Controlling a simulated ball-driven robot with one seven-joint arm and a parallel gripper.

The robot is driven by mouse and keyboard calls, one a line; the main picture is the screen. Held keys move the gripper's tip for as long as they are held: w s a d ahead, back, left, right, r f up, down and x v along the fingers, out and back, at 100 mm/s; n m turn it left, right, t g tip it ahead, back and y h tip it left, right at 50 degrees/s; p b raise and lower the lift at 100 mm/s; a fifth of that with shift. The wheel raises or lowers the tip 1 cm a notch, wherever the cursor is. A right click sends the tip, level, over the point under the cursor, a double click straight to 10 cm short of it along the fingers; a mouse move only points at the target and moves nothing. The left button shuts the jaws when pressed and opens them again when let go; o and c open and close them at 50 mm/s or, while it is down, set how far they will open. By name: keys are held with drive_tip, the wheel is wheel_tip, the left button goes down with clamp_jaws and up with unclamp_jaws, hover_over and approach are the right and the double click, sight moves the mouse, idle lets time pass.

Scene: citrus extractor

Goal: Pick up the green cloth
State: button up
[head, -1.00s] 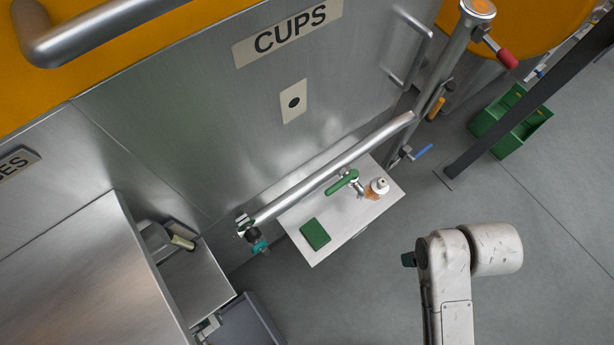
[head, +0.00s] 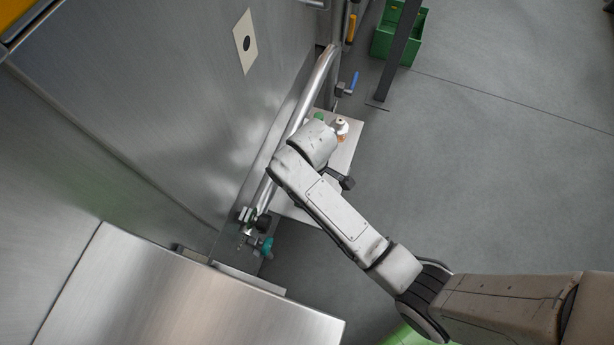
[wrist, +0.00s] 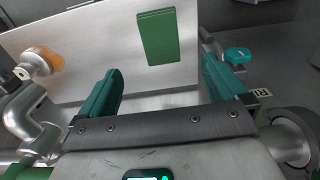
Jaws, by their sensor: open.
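The green cloth (wrist: 158,37) is a flat folded rectangle lying on a pale shelf (wrist: 105,45) in the wrist view. In the head view my arm covers the cloth, and only part of the shelf (head: 350,138) shows. My gripper (wrist: 165,85) is open, its two teal fingers wide apart. Nothing is between the fingers. The cloth appears beyond the fingertips, between them and nearer the right one. I cannot tell the exact height of the gripper above the shelf. In the head view the fingers are hidden.
A steel pipe (head: 322,72) runs along the shelf by the steel wall. A valve with a teal handle (wrist: 238,54) is right of the cloth. A green crate (head: 383,42) stands on open floor.

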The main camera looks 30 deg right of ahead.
drive_tip(key=f+b, duration=0.1)
drive_tip(key=f, duration=0.4)
drive_tip(key=f+b, duration=0.2)
drive_tip(key=f, duration=0.3)
drive_tip(key=shift+s+d+f, duration=0.1)
drive_tip(key=shift+s, duration=0.1)
drive_tip(key=c, duration=1.2)
